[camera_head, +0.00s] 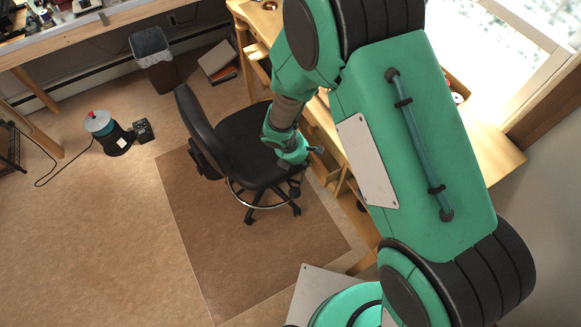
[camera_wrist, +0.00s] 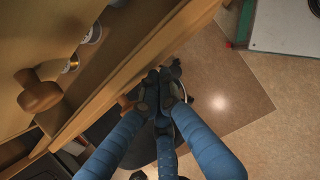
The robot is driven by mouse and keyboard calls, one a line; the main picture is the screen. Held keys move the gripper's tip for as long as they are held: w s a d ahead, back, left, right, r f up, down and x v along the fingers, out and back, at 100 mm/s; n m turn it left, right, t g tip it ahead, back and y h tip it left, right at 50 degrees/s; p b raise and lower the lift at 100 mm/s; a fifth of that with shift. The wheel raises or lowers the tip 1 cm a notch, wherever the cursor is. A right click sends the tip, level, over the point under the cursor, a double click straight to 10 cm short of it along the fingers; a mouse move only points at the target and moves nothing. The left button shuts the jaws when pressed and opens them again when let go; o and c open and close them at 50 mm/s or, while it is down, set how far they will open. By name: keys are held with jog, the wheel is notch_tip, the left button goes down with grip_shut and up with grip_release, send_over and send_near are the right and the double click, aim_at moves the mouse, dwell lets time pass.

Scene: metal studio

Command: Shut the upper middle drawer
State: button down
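In the wrist view a wooden drawer (camera_wrist: 150,62) stands pulled out, its front panel running diagonally. Some small cans (camera_wrist: 91,33) show inside it. I cannot tell for sure that it is the upper middle one. A round wooden knob (camera_wrist: 126,102) shows on its outer side, partly hidden by my fingers. My gripper (camera_wrist: 158,80) has its blue fingers drawn together at the tips, just outside the drawer front; whether they touch it I cannot tell. In the head view my gripper (camera_head: 312,158) is beside the wooden desk (camera_head: 490,150), and my arm hides most of the drawers.
Another wooden knob (camera_wrist: 38,95) sticks out at left in the wrist view. A black office chair (camera_head: 250,145) stands on a floor mat (camera_head: 240,260) close to my gripper. A waste bin (camera_head: 155,62) and a vacuum (camera_head: 108,135) stand farther left. Floor at left is open.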

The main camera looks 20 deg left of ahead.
jog(key=shift+w+d, duration=0.65)
jog(key=shift+w, duration=0.05)
jog(key=s+a+r+p, duration=0.3)
jog(key=s+a+r, duration=0.2)
jog(key=r, duration=0.4)
jog(key=shift+s+a+r, duration=0.15)
jog(key=shift+s+a, duration=0.1)
dwell(0.6)
